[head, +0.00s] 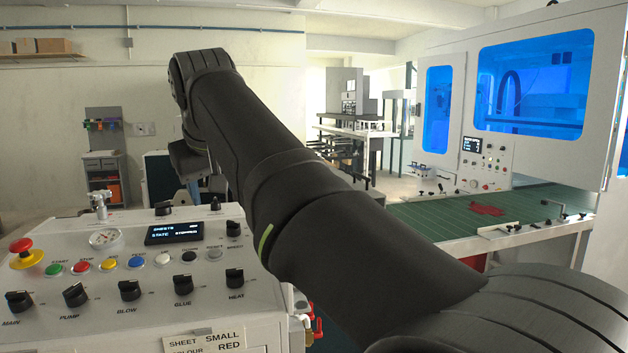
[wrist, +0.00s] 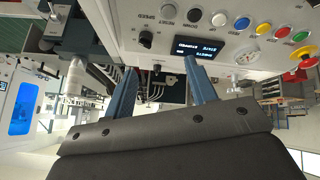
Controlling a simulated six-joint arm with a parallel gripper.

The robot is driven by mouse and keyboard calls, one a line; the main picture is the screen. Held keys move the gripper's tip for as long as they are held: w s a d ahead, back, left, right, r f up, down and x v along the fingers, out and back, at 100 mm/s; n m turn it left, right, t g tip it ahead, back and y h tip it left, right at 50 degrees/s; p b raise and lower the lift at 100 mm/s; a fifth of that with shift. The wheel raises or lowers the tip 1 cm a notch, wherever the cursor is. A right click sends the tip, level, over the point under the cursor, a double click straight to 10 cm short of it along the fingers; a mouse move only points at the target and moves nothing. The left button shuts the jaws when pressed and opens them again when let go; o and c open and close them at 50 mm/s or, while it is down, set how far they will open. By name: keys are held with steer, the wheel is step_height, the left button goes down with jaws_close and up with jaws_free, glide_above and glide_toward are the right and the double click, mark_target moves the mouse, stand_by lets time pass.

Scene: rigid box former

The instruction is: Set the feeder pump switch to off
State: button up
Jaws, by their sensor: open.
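The pump switch (head: 75,294) is a black rotary knob labelled PUMP on the front of the white control panel (head: 125,325), at the lower left of the head view. It sits between the MAIN knob (head: 18,301) and the BLOW knob (head: 129,290). Its exact setting is too small to read. My gripper (wrist: 162,72) is open and empty in the wrist view, its two blue-grey fingers apart near the panel edge. In the head view it is mostly hidden by my arm, beyond the panel. The wrist view does not clearly show the pump switch.
The panel also carries GLUE (head: 182,284) and HEAT (head: 234,279) knobs, several coloured buttons, a red emergency stop (head: 25,253), a gauge (head: 106,239) and a display (head: 174,233) reading STOPPED. A green-topped machine table (head: 450,215) stands at right.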

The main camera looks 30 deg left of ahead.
steer(key=w+d+m+t, duration=0.1)
steer(key=w+d, duration=0.3)
steer(key=w, duration=0.2)
steer(key=shift+w+d+t+h, duration=0.15)
steer(key=shift+d+t+h, duration=0.15)
steer(key=shift+t+h, duration=0.1)
steer(key=shift+a+f, duration=0.1)
steer(key=s+a+f+m+t, duration=0.1)
steer(key=s+a+f, duration=0.1)
steer(key=s+f, duration=0.2)
steer(key=s+a+f+m+t+h, duration=0.1)
steer(key=s+f, duration=0.3)
steer(key=s, duration=0.4)
steer(key=s+a+f+m+t, duration=0.2)
steer(key=s+a+f+m, duration=0.1)
steer(key=s+a+f, duration=0.1)
steer(key=shift+s+f+h, duration=0.2)
steer(key=shift+s+f, duration=0.1)
steer(key=shift+s, duration=0.2)
steer(key=shift+s+f+h, duration=0.2)
steer(key=shift+s+f, duration=0.1)
steer(key=shift+s, duration=0.2)
steer(key=s+a+f+t+y, duration=0.2)
steer(key=s+t+y, duration=0.1)
steer(key=s, duration=0.7)
steer(key=n+y, duration=0.1)
steer(key=y, duration=0.5)
glide_toward(70, 297)
steer(key=x, duration=1)
